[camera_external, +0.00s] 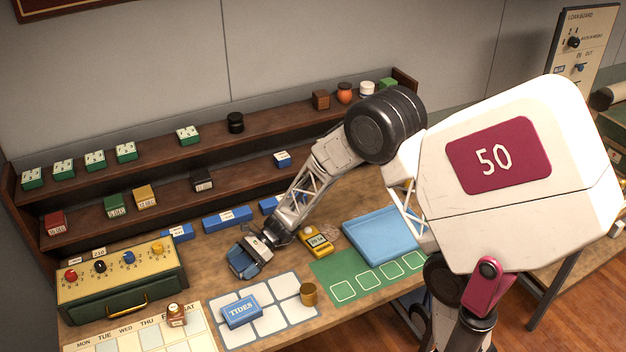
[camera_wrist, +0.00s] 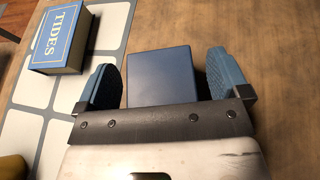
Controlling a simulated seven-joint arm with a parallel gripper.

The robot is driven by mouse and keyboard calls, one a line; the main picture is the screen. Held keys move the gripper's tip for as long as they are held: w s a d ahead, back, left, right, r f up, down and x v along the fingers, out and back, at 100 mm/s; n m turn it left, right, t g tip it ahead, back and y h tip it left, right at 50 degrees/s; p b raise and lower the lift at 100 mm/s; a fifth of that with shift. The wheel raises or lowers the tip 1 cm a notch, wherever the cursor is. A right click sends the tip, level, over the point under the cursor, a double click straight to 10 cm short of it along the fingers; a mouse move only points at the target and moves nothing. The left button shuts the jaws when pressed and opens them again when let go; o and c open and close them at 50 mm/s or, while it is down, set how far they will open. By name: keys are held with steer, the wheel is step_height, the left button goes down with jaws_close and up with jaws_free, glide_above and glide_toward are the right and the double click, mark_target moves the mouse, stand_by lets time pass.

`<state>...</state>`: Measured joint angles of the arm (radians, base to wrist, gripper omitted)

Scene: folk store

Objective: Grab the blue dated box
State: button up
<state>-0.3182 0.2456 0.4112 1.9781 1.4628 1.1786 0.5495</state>
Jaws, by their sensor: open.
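My gripper (camera_external: 245,262) is low over the desk, left of the yellow meter. In the wrist view its two blue-padded fingers (camera_wrist: 162,80) are apart, one on each side of a plain dark blue box (camera_wrist: 162,75). A narrow gap shows beside the box, and no date is readable on its visible face. A small blue box with a white label (camera_external: 282,159) stands on the lower shelf. Blue boxes with white labels (camera_external: 228,217) (camera_external: 178,233) stand along the back of the desk; their print is too small to read.
A blue TIDES box (camera_external: 241,311) lies on the white-squared mat (camera_external: 283,289), also in the wrist view (camera_wrist: 62,38). A brass cup (camera_external: 308,294), yellow meter (camera_external: 316,241), blue tray (camera_external: 381,236) and knobbed console (camera_external: 120,280) surround the gripper. Shelves (camera_external: 150,206) rise behind.

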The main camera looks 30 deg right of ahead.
mark_target(241, 262)
steer(key=c, duration=1)
steer(key=shift+r, duration=5)
